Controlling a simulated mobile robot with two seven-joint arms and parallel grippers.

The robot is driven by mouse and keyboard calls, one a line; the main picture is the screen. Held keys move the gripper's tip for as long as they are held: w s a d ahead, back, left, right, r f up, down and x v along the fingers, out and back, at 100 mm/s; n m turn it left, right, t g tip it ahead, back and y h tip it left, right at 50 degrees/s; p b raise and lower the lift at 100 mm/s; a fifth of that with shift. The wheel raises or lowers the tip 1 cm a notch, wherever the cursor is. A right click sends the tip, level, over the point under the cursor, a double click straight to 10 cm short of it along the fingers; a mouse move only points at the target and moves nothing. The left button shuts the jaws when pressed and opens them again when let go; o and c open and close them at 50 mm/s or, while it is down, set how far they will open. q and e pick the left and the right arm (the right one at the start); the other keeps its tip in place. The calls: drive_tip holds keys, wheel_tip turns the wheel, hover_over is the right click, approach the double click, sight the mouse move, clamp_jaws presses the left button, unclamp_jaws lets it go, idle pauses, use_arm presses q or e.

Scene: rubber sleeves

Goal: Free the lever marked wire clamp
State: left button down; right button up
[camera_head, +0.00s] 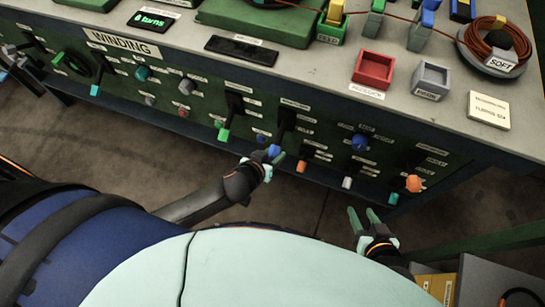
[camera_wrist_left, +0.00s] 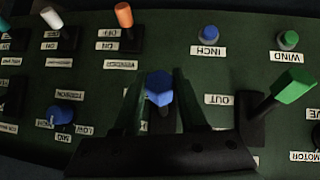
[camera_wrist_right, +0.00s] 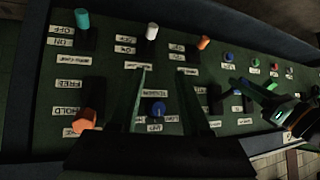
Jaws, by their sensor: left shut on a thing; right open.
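A lever with an orange hexagonal tip (camera_head: 413,184) is at the right end of the front panel. In the right wrist view its orange tip (camera_wrist_right: 84,121) is beside the HOLD label (camera_wrist_right: 66,110), with the FREE label (camera_wrist_right: 73,86) above that in the picture. My right gripper (camera_head: 363,212) is open and empty, left of this lever in the head view. In its wrist view its fingers (camera_wrist_right: 161,75) are spread before the panel. My left gripper (camera_head: 268,158) is shut on a lever's blue hexagonal tip (camera_wrist_left: 159,88). The wire clamp marking is not readable.
A green-tipped lever (camera_wrist_left: 294,86) stands close beside my left gripper. A blue dial (camera_wrist_right: 157,109), small orange (camera_wrist_right: 204,43), white (camera_wrist_right: 152,32) and teal (camera_wrist_right: 82,19) switches surround my right gripper. The table top (camera_head: 330,85) overhangs the panel.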

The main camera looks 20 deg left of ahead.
use_arm(q)
drive_tip(key=f+b, duration=0.1)
drive_tip(key=f+t+b, duration=0.1)
drive_tip(key=b, duration=0.1)
drive_tip(key=shift+w, duration=0.2)
drive_tip(key=shift+w+a+t+b, duration=0.1)
drive_tip(key=shift+w+t+b, duration=0.15)
drive_tip(key=shift+t+b, duration=0.75)
use_arm(e)
drive_tip(key=shift+a+f+b, duration=0.1)
drive_tip(key=shift+f+b, duration=0.2)
drive_tip(key=shift+f, duration=2.15)
use_arm(q)
drive_tip(key=shift+g, duration=0.3)
drive_tip(key=shift+c, duration=2.3)
unclamp_jaws()
drive_tip(key=shift+r, duration=0.1)
use_arm(e)
drive_tip(key=shift+r, duration=0.1)
